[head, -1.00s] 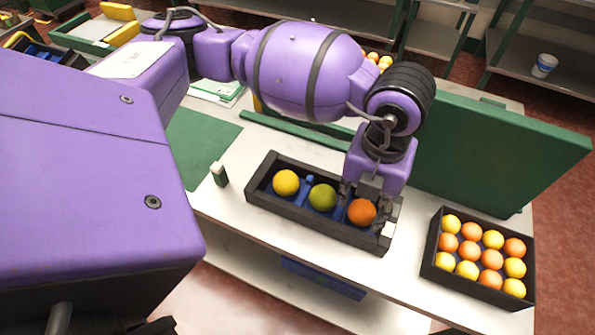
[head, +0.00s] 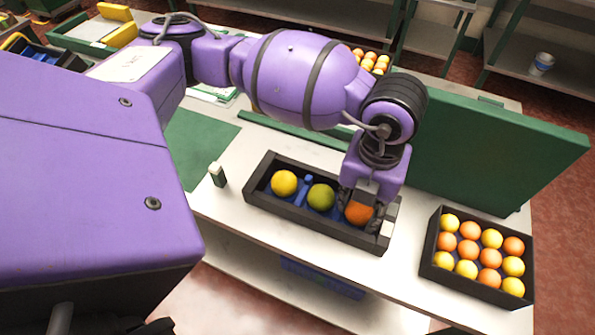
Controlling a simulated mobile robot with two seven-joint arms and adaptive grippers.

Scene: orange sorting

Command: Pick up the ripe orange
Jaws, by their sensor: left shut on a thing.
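A long black tray (head: 290,213) on the white table holds three fruits in a row. A yellow one (head: 284,183) is at the left, a green one (head: 321,196) in the middle, and the ripe orange (head: 358,214) at the right end. My left gripper (head: 362,211) reaches down over the right end of the tray and is shut on the orange, with its dark fingers at the fruit's sides. The gripper hides the orange's upper part. The orange is still in its place in the tray. My right gripper is not in view.
A black crate (head: 431,258) full of yellow and orange fruits stands at the right. A green panel (head: 490,150) stands behind the arm. A small green and white block (head: 217,174) stands left of the tray. More fruits (head: 372,62) show at the back.

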